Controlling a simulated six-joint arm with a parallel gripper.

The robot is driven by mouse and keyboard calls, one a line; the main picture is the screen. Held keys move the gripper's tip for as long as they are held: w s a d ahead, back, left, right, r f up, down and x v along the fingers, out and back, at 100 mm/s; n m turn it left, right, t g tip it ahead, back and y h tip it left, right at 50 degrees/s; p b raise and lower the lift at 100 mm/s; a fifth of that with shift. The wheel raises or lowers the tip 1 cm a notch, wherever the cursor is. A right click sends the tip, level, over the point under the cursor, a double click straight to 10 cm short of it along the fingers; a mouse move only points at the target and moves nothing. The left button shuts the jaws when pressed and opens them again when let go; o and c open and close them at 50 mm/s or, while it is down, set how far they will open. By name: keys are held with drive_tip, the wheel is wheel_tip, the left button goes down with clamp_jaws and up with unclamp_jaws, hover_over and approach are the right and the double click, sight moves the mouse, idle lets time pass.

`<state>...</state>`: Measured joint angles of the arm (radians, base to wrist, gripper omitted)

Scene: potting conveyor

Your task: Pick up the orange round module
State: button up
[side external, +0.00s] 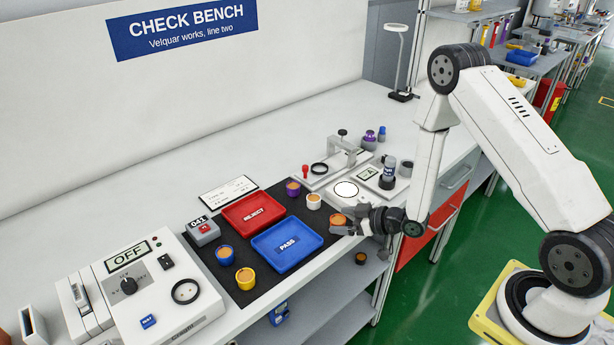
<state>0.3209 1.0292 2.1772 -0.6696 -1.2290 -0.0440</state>
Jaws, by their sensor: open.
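An orange round module (338,219) with a tan top sits near the front right of the black mat (272,285), by the white plate. My gripper (343,222) reaches in from the right, low over the bench, with its fingers at this module. The jaws are open; part of the module is hidden by the fingers, and I cannot tell whether they touch it.
A red REJECT tray (272,207) and a blue PASS tray (304,263) lie left of my gripper. A tester box marked OFF (128,256) fills the left.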

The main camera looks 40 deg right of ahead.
sight(332, 220)
drive_tip(key=shift+x, duration=2)
clamp_jaws()
